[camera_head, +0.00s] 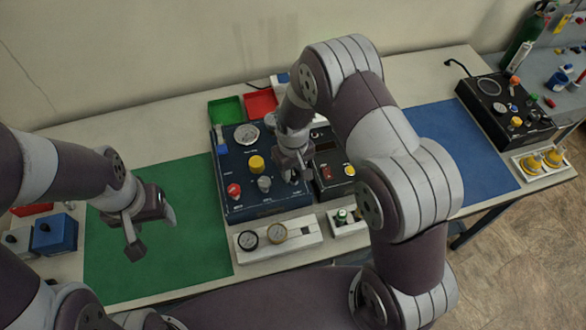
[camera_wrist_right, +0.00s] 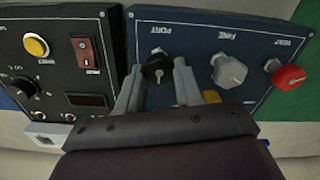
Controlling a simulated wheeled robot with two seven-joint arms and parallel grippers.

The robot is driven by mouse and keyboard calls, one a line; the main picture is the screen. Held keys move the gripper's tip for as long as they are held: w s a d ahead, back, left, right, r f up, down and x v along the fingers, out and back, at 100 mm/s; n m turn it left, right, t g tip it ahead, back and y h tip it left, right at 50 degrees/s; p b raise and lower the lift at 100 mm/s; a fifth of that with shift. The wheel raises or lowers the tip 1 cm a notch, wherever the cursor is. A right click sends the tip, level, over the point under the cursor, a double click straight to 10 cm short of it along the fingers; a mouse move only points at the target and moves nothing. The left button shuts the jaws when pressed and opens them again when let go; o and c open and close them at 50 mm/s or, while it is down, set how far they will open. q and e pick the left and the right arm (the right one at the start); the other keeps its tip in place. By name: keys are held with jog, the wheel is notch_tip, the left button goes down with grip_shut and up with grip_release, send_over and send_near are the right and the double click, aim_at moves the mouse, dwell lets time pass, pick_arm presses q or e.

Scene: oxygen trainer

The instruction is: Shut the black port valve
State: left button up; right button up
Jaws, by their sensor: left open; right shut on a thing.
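The black port valve (camera_wrist_right: 158,68) is a round black knob under the label PORT on the dark blue panel (camera_wrist_right: 205,40). In the right wrist view it sits between the two fingers of my right gripper (camera_wrist_right: 158,80), which is shut on it. In the head view my right gripper (camera_head: 293,172) is over the right side of the blue panel (camera_head: 262,211), and it mostly hides the black knob. My left gripper (camera_head: 155,232) is open and empty above the green mat (camera_head: 190,270), apart from the panel.
The panel also carries a grey knob (camera_wrist_right: 229,70), a red knob (camera_wrist_right: 288,76) and a yellow knob (camera_head: 256,163). A black box with a red switch (camera_head: 327,172) stands close on the right. Two gauges on a white block (camera_head: 305,236) lie in front. The blue mat (camera_head: 450,150) is clear.

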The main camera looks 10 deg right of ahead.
aim_at(293, 173)
jog(key=shift+w+r, duration=0.1)
jog(key=o, duration=1)
jog(key=shift+o, duration=0.2)
jog(key=shift+r, duration=0.2)
notch_tip(293, 173, up, 12)
jog(key=b, duration=0.3)
jog(key=shift+r, duration=0.15)
